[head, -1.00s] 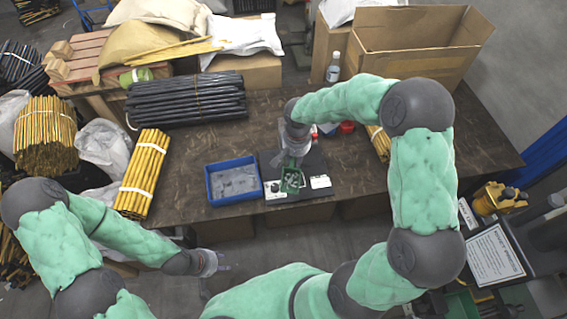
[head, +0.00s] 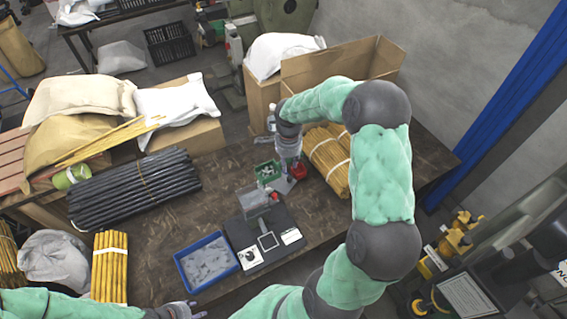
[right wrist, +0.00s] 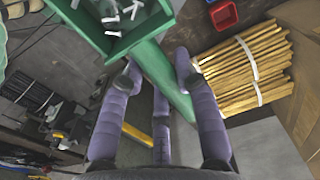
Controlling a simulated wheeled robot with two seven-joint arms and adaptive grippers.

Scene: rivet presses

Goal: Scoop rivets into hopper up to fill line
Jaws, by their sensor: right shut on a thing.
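My right gripper (head: 284,172) is shut on the handle of a green scoop (head: 267,171). In the right wrist view its purple fingers close around the green handle (right wrist: 163,78), and the scoop's tray (right wrist: 138,42) holds several pale rivets (right wrist: 122,16). The scoop is beyond the press (head: 262,236), near its hopper. The clear hopper (head: 252,198) stands at the back of the press; its fill line and level are too small to read. A blue tray (head: 183,275) with grey rivets lies left of the press. My left gripper (head: 183,311) is at the bottom edge, partly cut off.
A red bin (head: 299,171) stands close to the right gripper. Yellow rod bundles (head: 328,160) lie to its right, before an open cardboard box (head: 345,72). Black rods (head: 135,188) lie at the left. The table between the black rods and the press is clear.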

